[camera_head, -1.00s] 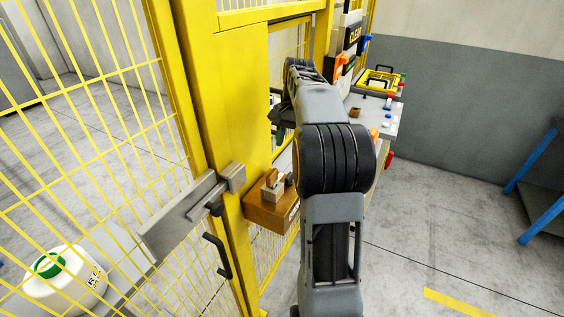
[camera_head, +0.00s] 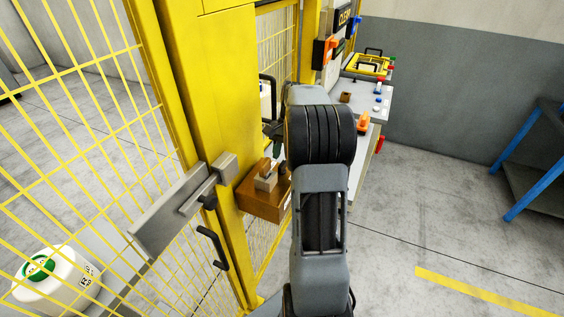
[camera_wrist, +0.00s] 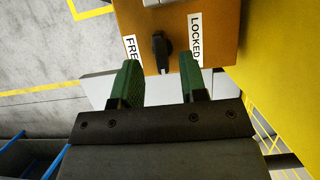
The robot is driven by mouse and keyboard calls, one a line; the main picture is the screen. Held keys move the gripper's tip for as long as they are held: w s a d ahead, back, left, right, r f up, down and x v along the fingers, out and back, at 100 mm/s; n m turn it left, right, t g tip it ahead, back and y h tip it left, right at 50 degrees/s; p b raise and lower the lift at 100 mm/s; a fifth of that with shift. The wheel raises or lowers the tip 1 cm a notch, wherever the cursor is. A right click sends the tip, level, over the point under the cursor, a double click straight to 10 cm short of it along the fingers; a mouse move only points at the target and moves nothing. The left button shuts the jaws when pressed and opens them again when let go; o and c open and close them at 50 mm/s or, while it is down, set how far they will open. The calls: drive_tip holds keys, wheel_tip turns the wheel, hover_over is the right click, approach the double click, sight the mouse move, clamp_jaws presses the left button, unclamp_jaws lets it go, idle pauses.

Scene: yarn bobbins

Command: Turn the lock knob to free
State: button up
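The lock knob (camera_wrist: 160,48) is black and sits on the face of an orange-brown box (camera_wrist: 205,12) in the wrist view. A "FREE" label, partly cut by a finger, is left of it and a "LOCKED" label right. The knob stands roughly upright in the picture; which label it points to I cannot tell. My gripper (camera_wrist: 159,68) is open, its green fingers on either side of the knob's lower end. Contact is not visible. In the head view my gripper is mostly hidden by my arm, above and beyond a brown box (camera_head: 256,205).
A yellow mesh fence (camera_head: 85,130) and post (camera_head: 205,90) stand on the left, with a grey sliding latch (camera_head: 185,208) and a black handle (camera_head: 213,248). A control desk (camera_head: 370,108) is beyond my arm. Open floor lies to the right, before a blue-framed table (camera_head: 530,165).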

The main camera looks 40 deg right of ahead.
sight(282, 168)
drive_tip(key=shift+x, duration=1.3)
drive_tip(key=shift+c, duration=0.3)
clamp_jaws()
